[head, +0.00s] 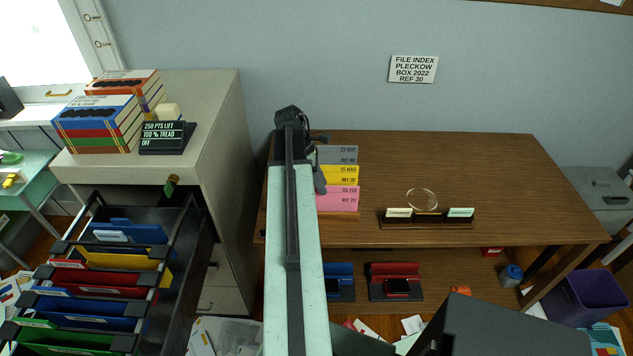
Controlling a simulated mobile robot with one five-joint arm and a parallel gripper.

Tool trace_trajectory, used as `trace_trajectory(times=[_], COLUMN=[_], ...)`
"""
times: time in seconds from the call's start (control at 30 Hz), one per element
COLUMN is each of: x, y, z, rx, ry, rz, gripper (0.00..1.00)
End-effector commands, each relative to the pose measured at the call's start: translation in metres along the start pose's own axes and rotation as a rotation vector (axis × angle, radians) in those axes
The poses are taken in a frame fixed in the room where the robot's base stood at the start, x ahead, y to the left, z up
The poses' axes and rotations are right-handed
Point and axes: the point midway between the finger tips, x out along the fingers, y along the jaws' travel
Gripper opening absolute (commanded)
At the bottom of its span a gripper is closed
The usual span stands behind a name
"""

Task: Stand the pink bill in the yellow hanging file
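The pink bill (338,199) lies on the brown table (480,165), nearest of a column of bills, in front of the yellow bill (338,175) and the grey bill (338,154). My arm hides their left ends. My gripper (319,170) is at the left ends of the bills, partly behind my arm; I cannot tell whether it touches one or whether its fingers are apart. The yellow hanging file (115,259) hangs in the open drawer (165,318) at the left, among blue, red and green files.
A beige cabinet (205,110) holds stacked books (100,122) and a black display sign (165,137). A dark holder (426,218) with small cards and a clear disc (422,199) stands right of the bills. The table's right part is clear. A purple bin (590,298) stands at the right.

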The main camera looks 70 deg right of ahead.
Motion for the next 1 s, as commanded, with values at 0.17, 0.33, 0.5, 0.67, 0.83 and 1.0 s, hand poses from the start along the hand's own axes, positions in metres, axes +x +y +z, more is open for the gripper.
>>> trace_trajectory(times=[0.17,0.33,0.5,0.67,0.83,1.0], x=[0.026,0.024,0.024,0.024,0.021,0.013], y=[0.0,0.0,0.0,0.0,0.0,-0.002], z=[-0.001,0.001,0.001,0.001,0.002,0.005], rx=[0.0,0.0,0.001,0.001,0.001,0.001], ry=[0.0,0.0,0.0,0.0,0.0,0.0], rz=[0.0,0.0,0.0,0.0,0.0,0.0], gripper=[0.33,0.33,0.02,0.0,0.0,0.0])
